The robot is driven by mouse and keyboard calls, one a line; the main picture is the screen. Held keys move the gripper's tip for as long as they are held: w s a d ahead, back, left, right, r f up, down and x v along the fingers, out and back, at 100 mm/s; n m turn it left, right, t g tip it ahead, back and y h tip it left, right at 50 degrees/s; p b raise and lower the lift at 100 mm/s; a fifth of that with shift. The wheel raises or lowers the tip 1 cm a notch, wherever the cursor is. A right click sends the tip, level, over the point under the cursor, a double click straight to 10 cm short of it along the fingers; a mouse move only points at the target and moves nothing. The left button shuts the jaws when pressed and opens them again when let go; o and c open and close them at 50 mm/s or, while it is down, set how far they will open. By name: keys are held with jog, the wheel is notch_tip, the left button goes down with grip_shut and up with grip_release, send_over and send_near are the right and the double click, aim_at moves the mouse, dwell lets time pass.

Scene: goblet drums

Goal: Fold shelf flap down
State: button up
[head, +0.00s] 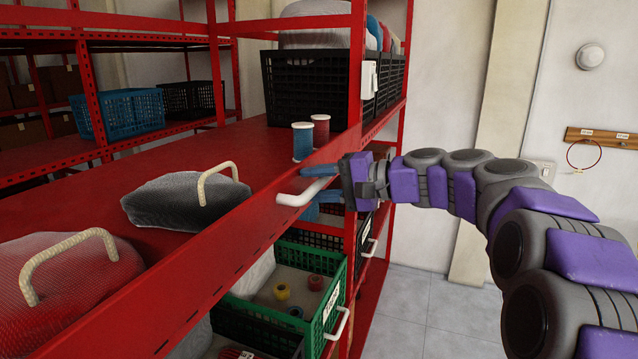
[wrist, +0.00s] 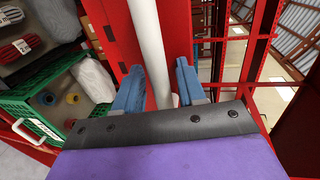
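The red flap (head: 225,250) runs along the front edge of the middle shelf, and I cannot tell its exact angle. A white bar handle (head: 296,197) sticks out from it near the right post. My gripper (head: 322,182), with blue fingers and a purple body, is at this handle. In the wrist view the white handle (wrist: 146,40) runs between the two blue fingers (wrist: 159,82), which are apart on either side of it. I see no clear grip on it. The handle's near end is partly hidden by my gripper.
Two net-covered bundles with rope handles, one grey (head: 165,205) and one red (head: 75,285), lie on the shelf. Blue (head: 303,140) and red (head: 321,128) spools stand near the right post. A green crate (head: 325,310) sits below. Open floor (head: 425,310) lies right of the rack.

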jog(key=shift+w+d, duration=0.1)
jog(key=shift+d, duration=0.2)
jog(key=shift+c, duration=0.6)
grip_shut()
jog(key=shift+f, duration=0.15)
